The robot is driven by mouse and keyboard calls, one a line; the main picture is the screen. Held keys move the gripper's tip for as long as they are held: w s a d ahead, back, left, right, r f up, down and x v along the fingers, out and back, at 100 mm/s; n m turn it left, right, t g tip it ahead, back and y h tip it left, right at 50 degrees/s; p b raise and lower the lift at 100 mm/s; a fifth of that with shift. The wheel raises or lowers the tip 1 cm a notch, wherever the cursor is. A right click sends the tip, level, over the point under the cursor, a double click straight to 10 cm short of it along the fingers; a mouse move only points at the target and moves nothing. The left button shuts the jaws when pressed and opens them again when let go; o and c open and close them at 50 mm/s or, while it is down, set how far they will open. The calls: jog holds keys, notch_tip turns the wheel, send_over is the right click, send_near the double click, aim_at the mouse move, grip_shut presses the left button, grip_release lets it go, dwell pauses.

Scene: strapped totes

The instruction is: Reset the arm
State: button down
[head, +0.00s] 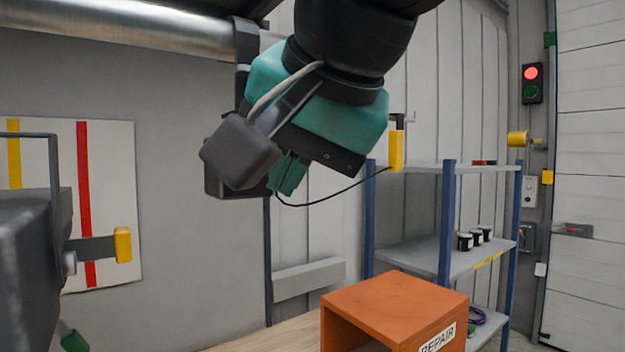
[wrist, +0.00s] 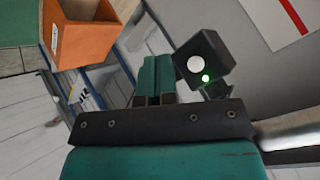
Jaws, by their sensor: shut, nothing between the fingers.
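My gripper (head: 287,174) hangs in the upper middle of the head view, raised in the air above and to the left of the orange box. It has a teal body with a dark block and a cable on its side. In the wrist view its two teal fingers (wrist: 154,80) lie side by side, shut with nothing between them. The gripper touches nothing that I can see.
An orange box marked REPAIR (head: 395,305) stands on a wooden surface (head: 275,335) below. A grey shelf unit with blue posts (head: 447,225) holds several small jars. A dark box-like thing with a yellow-ended arm (head: 122,245) is at the left. A metal duct (head: 180,30) runs overhead.

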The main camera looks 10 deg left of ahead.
jog(key=w+d+f+n+g+h, duration=0.3)
jog(key=d+f+n, duration=0.1)
jog(key=d+f, duration=1.25)
jog(key=s+d+f+n+g+y, duration=0.1)
jog(key=s+d+f+g, duration=0.2)
jog(key=s+d+f, duration=0.5)
jog(key=s+f, duration=0.1)
jog(key=s, duration=0.2)
jog(key=shift+d+f+n, duration=0.25)
jog(key=shift+f+n, duration=0.1)
jog(key=shift+n, duration=0.05)
dwell(1.2)
